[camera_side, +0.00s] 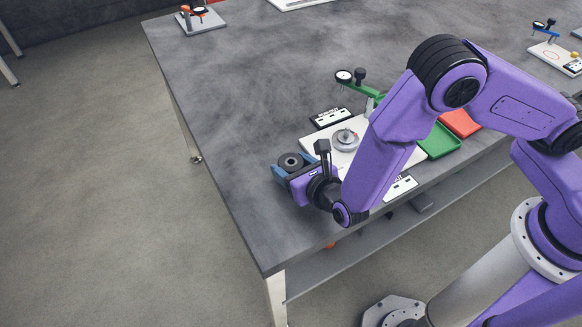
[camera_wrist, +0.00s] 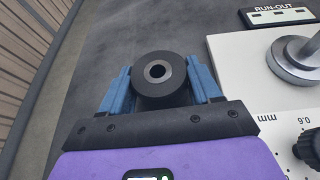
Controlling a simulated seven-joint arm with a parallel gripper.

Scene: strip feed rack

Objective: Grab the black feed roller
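The black feed roller (camera_wrist: 160,78) is a short black cylinder with a metal-lined centre hole, seen nearly end-on in the wrist view. In the side view the roller (camera_side: 290,161) shows left of the white plate. My gripper (camera_wrist: 160,92) has blue fingers, one on each side of the roller, and both appear to touch its sides. In the side view my gripper (camera_side: 287,168) is low over the table near its left edge. The roller's underside is hidden, so I cannot tell whether it rests on the table.
A white plate (camera_side: 316,146) with a round metal disc (camera_side: 345,139) stands right of my gripper. A dial gauge (camera_side: 344,76) on a green arm rises behind it. A green tray (camera_side: 440,142) and a red tray (camera_side: 461,123) lie further right.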

